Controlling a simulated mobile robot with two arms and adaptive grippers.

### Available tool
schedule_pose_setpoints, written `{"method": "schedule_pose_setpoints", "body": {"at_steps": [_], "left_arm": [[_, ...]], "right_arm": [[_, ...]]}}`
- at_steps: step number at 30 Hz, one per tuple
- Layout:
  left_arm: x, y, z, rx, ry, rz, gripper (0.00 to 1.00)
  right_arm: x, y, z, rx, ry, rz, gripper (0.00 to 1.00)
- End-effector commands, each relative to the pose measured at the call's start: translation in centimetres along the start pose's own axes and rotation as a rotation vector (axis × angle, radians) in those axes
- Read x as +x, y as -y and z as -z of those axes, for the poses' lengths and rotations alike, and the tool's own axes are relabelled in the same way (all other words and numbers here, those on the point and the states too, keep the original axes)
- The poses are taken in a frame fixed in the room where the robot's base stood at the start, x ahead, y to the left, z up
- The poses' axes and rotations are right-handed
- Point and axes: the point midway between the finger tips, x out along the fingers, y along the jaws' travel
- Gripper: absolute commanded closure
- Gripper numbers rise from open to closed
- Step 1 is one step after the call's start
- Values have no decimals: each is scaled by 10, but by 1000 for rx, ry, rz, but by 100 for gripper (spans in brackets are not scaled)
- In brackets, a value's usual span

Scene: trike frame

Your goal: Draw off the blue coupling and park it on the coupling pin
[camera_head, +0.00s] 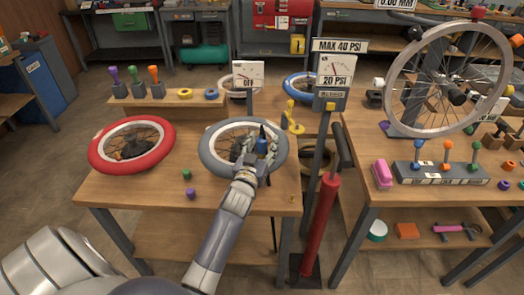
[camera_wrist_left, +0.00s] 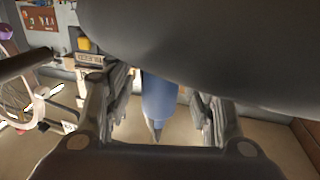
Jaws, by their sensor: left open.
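The blue coupling (camera_head: 262,146) is upright at the grey-tyred wheel (camera_head: 212,160) on the left bench, with a dark piece above it. My left gripper (camera_head: 254,153) is at the coupling, its fingers open on either side. In the left wrist view the blue coupling (camera_wrist_left: 159,98) stands between the open fingers (camera_wrist_left: 158,118), with visible gaps on both sides. Its narrow tip points down in that view. A yellow post with a knob (camera_head: 291,112) stands right of the wheel; I cannot tell if it is the coupling pin. My right gripper is out of view.
A red-tyred wheel (camera_head: 168,148) lies left on the bench. A gauge post (camera_head: 331,98) and red pump (camera_head: 322,215) stand at its right edge. A wooden rack (camera_head: 145,98) with coloured pieces is behind. Small green and purple pieces lie at the front.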

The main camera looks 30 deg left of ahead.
Motion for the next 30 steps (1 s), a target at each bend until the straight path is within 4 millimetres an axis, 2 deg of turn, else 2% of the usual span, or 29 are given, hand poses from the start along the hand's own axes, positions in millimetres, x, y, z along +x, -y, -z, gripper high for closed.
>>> {"method": "schedule_pose_setpoints", "body": {"at_steps": [5,12,23,30], "left_arm": [[0,0,0,0,0,0,49],[0,0,0,0,0,0,100],[0,0,2,0,-2,0,100],[0,0,23,2,-7,0,100]], "right_arm": [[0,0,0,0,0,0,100],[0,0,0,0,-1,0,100],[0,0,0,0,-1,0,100],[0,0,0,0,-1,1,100]]}}
